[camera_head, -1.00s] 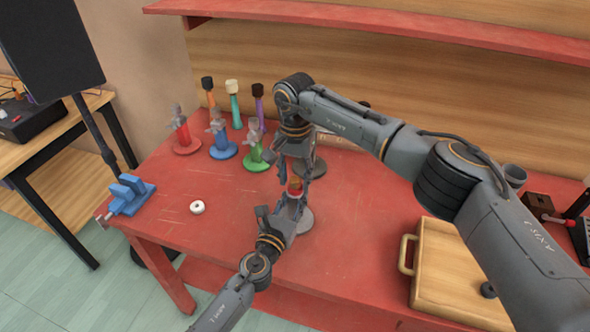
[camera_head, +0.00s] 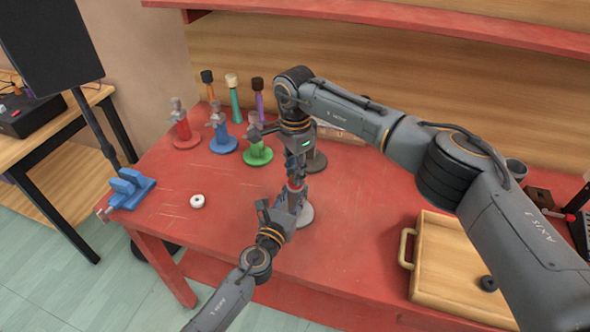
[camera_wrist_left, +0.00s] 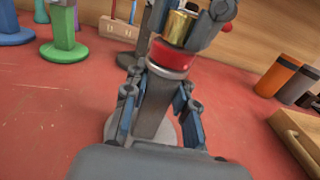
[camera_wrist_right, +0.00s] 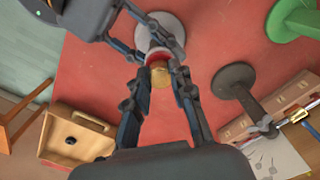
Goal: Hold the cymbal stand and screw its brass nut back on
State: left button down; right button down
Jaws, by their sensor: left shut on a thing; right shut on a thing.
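The cymbal stand has a round grey base (camera_head: 306,216), a grey column (camera_wrist_left: 155,105) and a red collar (camera_wrist_left: 170,58) near its top. It stands upright on the red table. My left gripper (camera_head: 286,203) is shut on the column below the collar, its fingers on both sides in the left wrist view. The brass nut (camera_wrist_right: 162,76) sits at the top, just above the collar. My right gripper (camera_head: 297,176) comes from above and is shut on the nut. The nut also shows between its fingers in the left wrist view (camera_wrist_left: 178,27). The thread is hidden.
Red (camera_head: 185,132), blue (camera_head: 222,143) and green (camera_head: 258,153) stands are at the back left. A white ring (camera_head: 197,201) and a blue vise (camera_head: 128,190) are on the left. A wooden case (camera_head: 455,265) lies at right. A dark stand (camera_wrist_right: 235,80) is close behind.

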jog(key=m, duration=0.9)
jog(key=shift+m, duration=0.3)
jog(key=m, duration=0.3)
jog(key=shift+m, duration=0.4)
jog(key=m, duration=0.3)
jog(key=shift+m, duration=0.4)
jog(key=m, duration=0.3)
jog(key=shift+m, duration=0.3)
jog(key=m, duration=0.3)
jog(key=shift+m, duration=0.4)
jog(key=m, duration=0.3)
jog(key=shift+f+m, duration=0.1)
jog(key=shift+m, duration=0.3)
jog(key=m, duration=0.4)
jog(key=shift+m, duration=0.4)
jog(key=c, duration=1.2)
grip_release()
